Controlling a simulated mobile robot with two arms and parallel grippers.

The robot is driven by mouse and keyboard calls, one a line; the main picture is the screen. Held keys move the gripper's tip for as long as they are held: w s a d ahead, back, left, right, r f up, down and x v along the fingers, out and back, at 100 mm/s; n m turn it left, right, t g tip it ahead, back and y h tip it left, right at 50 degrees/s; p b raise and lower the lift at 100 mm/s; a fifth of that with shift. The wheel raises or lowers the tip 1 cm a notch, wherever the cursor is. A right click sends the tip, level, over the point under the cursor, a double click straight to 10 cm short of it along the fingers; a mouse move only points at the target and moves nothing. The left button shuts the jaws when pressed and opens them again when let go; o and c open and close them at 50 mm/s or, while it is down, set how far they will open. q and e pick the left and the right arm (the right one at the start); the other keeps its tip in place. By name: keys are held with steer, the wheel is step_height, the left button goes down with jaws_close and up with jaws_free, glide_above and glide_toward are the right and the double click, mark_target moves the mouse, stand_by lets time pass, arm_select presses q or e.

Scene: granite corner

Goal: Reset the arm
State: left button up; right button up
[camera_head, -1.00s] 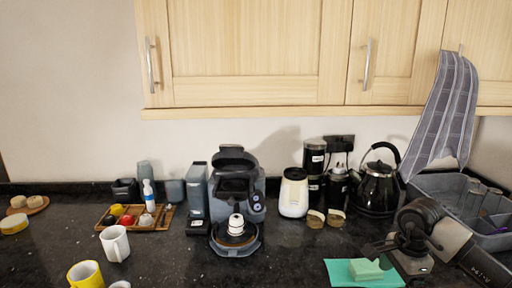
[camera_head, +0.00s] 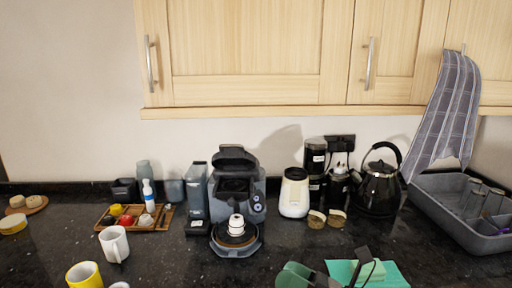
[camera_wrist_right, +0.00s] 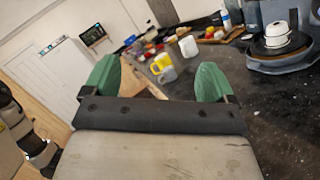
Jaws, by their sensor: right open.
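Most of my right arm is out of the head view. My left gripper is not in view.
A coffee machine (camera_head: 237,190), a kettle (camera_head: 378,190) and a grey tub (camera_head: 450,210) stand along the back. A yellow mug (camera_head: 85,275) and white mug (camera_head: 114,244) are at left. The front middle counter is clear.

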steer(key=s+d+f+m+t+h, duration=0.1)
steer(key=d+f+m+t+h, duration=0.2)
steer(key=m+h, duration=0.5)
steer(key=s+d+f+m+t+h, duration=0.1)
steer(key=d+f+m+h, duration=0.35)
steer(key=m, duration=0.75)
steer(key=s+d+f+m+t+h, duration=0.1)
steer(key=d+f+m+t+h, duration=0.15)
steer(key=d+m+h, duration=0.55)
steer(key=s+a+f+m+g+y, duration=0.1)
steer(key=s+f+m+g, duration=0.5)
steer(key=s, duration=0.4)
steer(key=s+f+m+g+y, duration=0.1)
steer(key=s+f+m+g, duration=0.5)
steer(key=s, duration=0.4)
step_height(320, 180, down, 28)
steer(key=s+r+n+g, duration=0.1)
steer(key=g, duration=0.1)
steer(key=s+d+f+g, duration=0.1)
steer(key=s+d+f, duration=0.1)
steer(key=s+f, duration=1.3)
steer(key=shift+s+d+f, duration=0.2)
steer(key=shift+s+f, duration=0.2)
steer(key=shift+s, duration=0.15)
